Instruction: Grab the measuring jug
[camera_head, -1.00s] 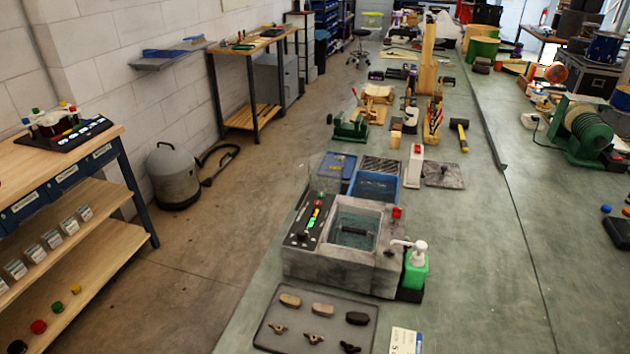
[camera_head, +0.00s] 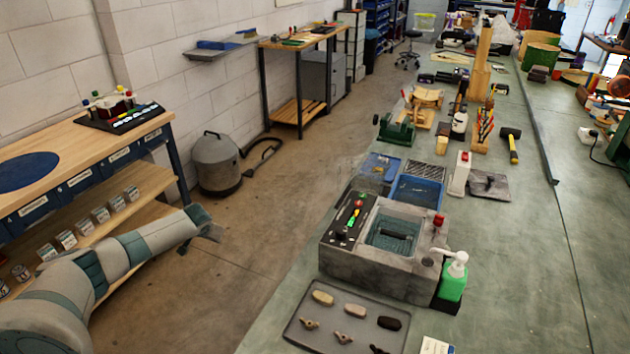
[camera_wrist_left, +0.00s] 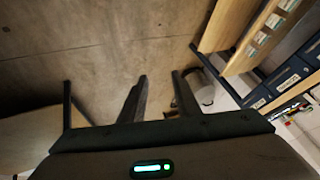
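I cannot make out a measuring jug for certain in either view. A faint see-through shape (camera_head: 377,170) stands beside the blue tray on the bench, too unclear to name. My left gripper (camera_head: 206,238) hangs over the floor between the wooden shelf unit and the bench, away from the bench things. In the left wrist view its two dark fingers (camera_wrist_left: 160,80) stand apart with only floor seen between them, so it is open and empty. My right gripper is in neither view.
The green bench (camera_head: 510,270) holds a grey sink unit (camera_head: 345,265), a green soap bottle (camera_head: 453,280), a blue tray (camera_head: 415,190) and a grey tray (camera_head: 305,338). A wooden shelf unit (camera_head: 75,150) stands left. A grey vacuum cleaner (camera_head: 215,165) stands on the open floor.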

